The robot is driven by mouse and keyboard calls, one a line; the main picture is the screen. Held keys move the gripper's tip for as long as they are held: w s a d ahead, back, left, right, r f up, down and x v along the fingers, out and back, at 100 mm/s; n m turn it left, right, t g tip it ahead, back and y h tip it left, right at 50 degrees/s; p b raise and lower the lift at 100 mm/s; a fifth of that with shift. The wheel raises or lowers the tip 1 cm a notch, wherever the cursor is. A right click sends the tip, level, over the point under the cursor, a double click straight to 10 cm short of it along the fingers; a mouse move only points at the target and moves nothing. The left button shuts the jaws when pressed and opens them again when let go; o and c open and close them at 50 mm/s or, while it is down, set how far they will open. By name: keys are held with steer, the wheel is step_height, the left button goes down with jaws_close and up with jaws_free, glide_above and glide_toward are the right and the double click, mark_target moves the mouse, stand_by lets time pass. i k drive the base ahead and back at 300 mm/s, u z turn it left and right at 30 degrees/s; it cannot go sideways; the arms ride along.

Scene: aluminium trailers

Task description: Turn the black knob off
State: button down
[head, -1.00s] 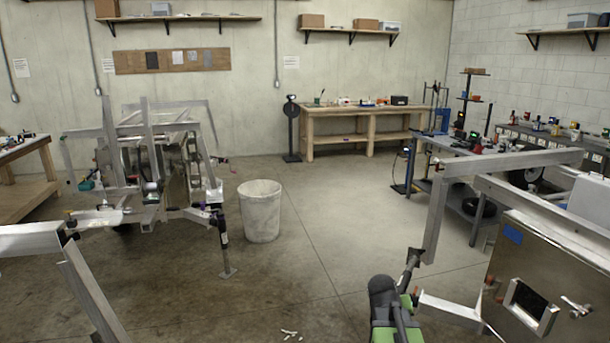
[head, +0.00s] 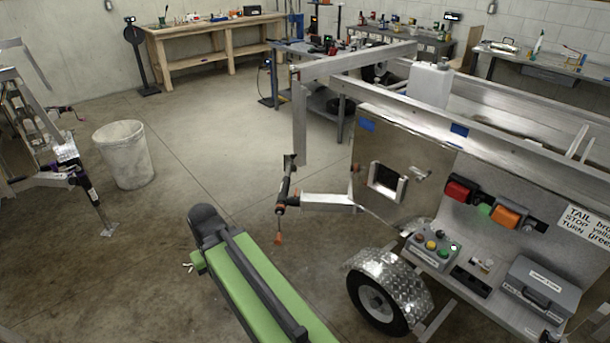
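A grey control box (head: 433,263) with red, yellow and green buttons sits on a ledge at the trailer's end, right of the wheel. A small dark box (head: 470,281) with a pale fitting on it is just right of the control box. At this size I cannot tell which dark part here is the black knob, nor how it is turned. A green and black part of my own body rises from the bottom middle. My gripper is not in view.
The trailer carries a steel panel with a square opening (head: 386,180), red and orange lamps (head: 508,215), a grey case (head: 541,289) and a wheel (head: 376,297). A jack (head: 285,190) sticks out at its left. A bin (head: 124,155) stands left, with open floor between.

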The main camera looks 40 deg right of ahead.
mark_target(440, 234)
steer(key=z, duration=3.35)
steer(key=i, duration=0.1)
steer(key=u, duration=1.05)
steer(key=k, duration=0.6)
steer(key=u, duration=0.3)
steer(key=i, duration=0.75)
steer(key=z, duration=0.3)
